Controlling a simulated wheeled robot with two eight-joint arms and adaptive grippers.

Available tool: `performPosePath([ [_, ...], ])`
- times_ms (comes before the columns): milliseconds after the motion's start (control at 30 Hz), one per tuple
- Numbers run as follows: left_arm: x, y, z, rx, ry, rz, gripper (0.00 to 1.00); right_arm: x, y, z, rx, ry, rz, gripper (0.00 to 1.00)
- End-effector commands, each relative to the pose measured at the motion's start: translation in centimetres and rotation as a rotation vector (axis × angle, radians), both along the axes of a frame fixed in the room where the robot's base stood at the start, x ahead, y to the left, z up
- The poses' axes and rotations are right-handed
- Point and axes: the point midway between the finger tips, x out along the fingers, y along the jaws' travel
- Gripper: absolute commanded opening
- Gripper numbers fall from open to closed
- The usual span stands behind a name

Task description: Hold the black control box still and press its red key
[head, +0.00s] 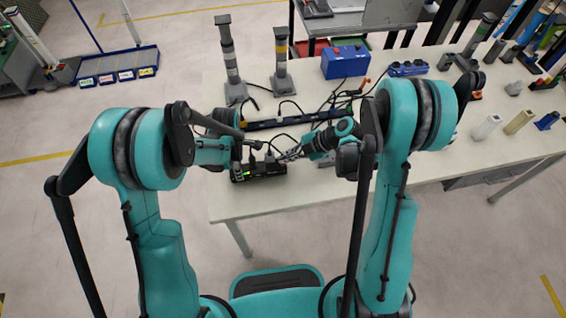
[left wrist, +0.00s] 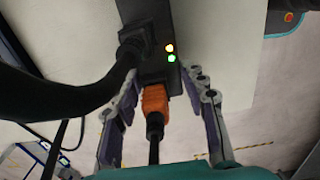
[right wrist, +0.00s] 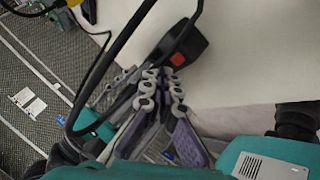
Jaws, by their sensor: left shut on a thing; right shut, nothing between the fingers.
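The black control box (head: 262,172) lies near the front edge of the table, with green lights at its left end. In the left wrist view the box (left wrist: 152,62) shows two small lights and an orange plug (left wrist: 155,98). My left gripper (left wrist: 163,78) is shut on the box, one finger on each side. The red key (right wrist: 180,59) shows on the black casing in the right wrist view. My right gripper (right wrist: 164,78) is shut and empty, its tips close beside the key; I cannot tell whether they touch. In the head view it is at the box's right (head: 291,154).
A dark power strip (head: 290,121) with cables lies behind the box. Two grey posts (head: 229,60) (head: 281,60) and a blue case (head: 345,62) stand farther back. Small blocks (head: 519,123) stand at the right. Black cables loop close to both grippers. The table's front strip is clear.

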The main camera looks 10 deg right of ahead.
Motion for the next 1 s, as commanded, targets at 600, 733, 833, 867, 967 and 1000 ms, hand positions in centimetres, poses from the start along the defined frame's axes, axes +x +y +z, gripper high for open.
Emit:
performPosePath([
  [600,0.0,0.0,0.0,0.0,0.0,0.0,0.06,0.0,0.0,2.7,0.0,0.0,0.0,0.0],
  [733,0.0,0.0,0.0,0.0,0.0,0.0,0.06,0.0,0.0,4.0,0.0,0.0,0.0,0.0],
  [833,0.0,0.0,0.0,0.0,0.0,0.0,0.06,0.0,0.0,4.7,0.0,0.0,0.0,0.0],
  [867,0.0,0.0,0.0,0.0,0.0,0.0,0.06,0.0,0.0,4.9,0.0,0.0,0.0,0.0],
  [967,0.0,0.0,0.0,0.0,0.0,0.0,0.06,0.0,0.0,5.1,0.0,0.0,0.0,0.0],
  [1000,0.0,0.0,0.0,0.0,0.0,0.0,0.06,0.0,0.0,5.1,0.0,0.0,0.0,0.0],
])
